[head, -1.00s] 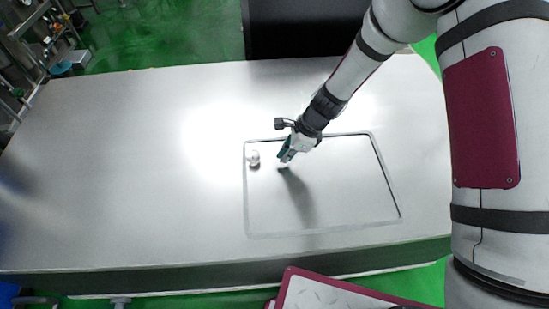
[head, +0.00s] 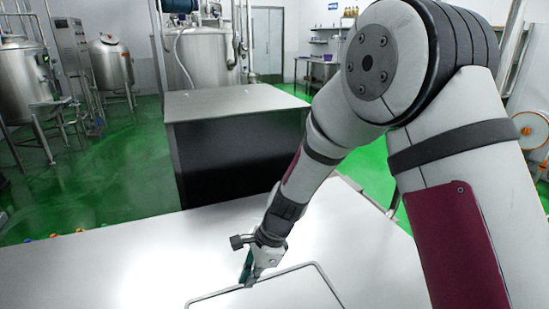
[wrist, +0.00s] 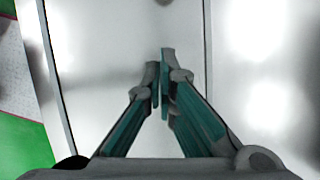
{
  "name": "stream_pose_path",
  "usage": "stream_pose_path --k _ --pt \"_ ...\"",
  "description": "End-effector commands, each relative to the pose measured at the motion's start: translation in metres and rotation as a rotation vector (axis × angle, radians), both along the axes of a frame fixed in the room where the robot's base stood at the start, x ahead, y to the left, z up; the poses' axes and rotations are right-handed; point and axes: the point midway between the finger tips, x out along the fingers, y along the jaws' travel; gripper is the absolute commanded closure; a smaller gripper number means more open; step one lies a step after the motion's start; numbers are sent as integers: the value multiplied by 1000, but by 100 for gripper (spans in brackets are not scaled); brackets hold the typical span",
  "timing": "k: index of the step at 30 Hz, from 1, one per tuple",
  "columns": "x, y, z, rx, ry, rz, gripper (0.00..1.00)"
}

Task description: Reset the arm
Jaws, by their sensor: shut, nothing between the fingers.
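My gripper (head: 247,274) hangs at the end of my arm, just above the rimmed tray area on the table, near its far edge in the head view. In the wrist view my gripper's teal and grey fingers (wrist: 160,68) are together, with nothing held between them. The tray rim (head: 310,265) shows only in part at the bottom of the head view. The near part of the tray is outside the head view.
The bright table (head: 120,265) is clear to the left of my arm. A dark box-shaped cabinet with a grey top (head: 240,103) stands behind it. Steel tanks (head: 112,65) stand farther back on the green floor. Several small coloured things (head: 53,236) show at the table's left far edge.

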Motion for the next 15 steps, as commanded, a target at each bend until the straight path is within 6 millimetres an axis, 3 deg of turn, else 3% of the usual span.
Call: stream_pose_path --k 1,6,15 --pt "-1 -10 26 1 -43 46 100" --pt "-17 -50 96 -25 -175 238 100" --pt "-71 -123 193 -129 -378 563 100"
